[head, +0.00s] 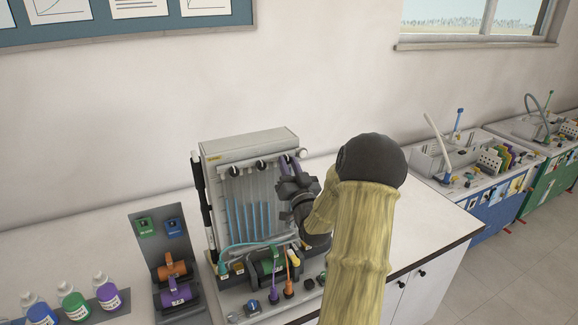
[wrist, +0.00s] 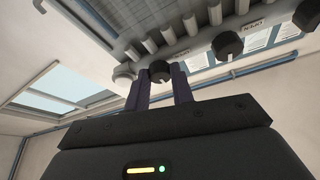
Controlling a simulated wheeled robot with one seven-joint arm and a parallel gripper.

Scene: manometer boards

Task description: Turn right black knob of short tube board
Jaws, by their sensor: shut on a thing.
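The tube board (head: 250,143) stands on the white counter, a grey panel with upright tubes partly filled with blue liquid. A row of black knobs runs along its top: a left one (head: 233,171) and a middle one (head: 261,165) show in the head view. My gripper (head: 291,165) reaches the right end of this row and hides the right black knob there. In the wrist view my gripper (wrist: 161,84) is shut on the right black knob (wrist: 160,72), with a dark finger on each side. Two other black knobs (wrist: 228,45) (wrist: 307,15) are clear of the fingers.
A white round fitting (wrist: 124,75) sits close beside the held knob. Hoses and a green-black unit (head: 267,266) lie at the board's foot. Bottles (head: 72,302) and a grey stand (head: 160,235) are to the left. Bare counter (head: 425,225) lies right of my arm.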

